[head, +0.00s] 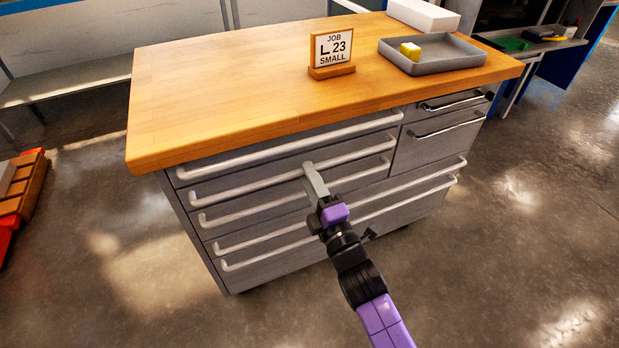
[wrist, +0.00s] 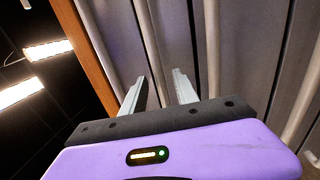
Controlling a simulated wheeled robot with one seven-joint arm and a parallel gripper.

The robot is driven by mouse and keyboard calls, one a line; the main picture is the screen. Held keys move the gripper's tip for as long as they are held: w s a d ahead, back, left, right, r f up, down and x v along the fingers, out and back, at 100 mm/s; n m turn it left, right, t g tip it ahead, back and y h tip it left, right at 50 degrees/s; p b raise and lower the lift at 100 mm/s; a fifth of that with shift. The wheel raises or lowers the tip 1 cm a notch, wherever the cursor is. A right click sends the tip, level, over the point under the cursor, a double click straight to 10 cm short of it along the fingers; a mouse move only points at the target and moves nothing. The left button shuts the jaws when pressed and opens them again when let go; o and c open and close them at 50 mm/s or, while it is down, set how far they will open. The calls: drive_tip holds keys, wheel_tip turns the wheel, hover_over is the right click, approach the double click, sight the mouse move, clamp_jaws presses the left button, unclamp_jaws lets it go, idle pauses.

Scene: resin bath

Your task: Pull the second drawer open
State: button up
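The second drawer's long grey bar handle (head: 250,183) runs across the left bank of the grey cabinet, below the top drawer's handle (head: 230,160). The drawer looks shut, its front level with its neighbours. My gripper (head: 309,168) reaches the second handle near its middle. In the wrist view my gripper (wrist: 160,92) is open, with two pale fingers apart. The second handle (wrist: 148,38) runs down between them, with a gap visible on both sides. The head view hides the far finger and the handle part behind the fingers.
The third handle (head: 240,212) is close below. The wooden worktop (head: 220,90) overhangs the drawers and bears a job sign (head: 332,50) and a grey tray (head: 440,66) with a yellow block. The floor (head: 500,260) before the cabinet is clear. Orange bins (head: 18,190) stand far left.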

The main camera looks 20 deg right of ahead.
drive_tip(key=shift+w, duration=0.2)
clamp_jaws()
idle(1.4)
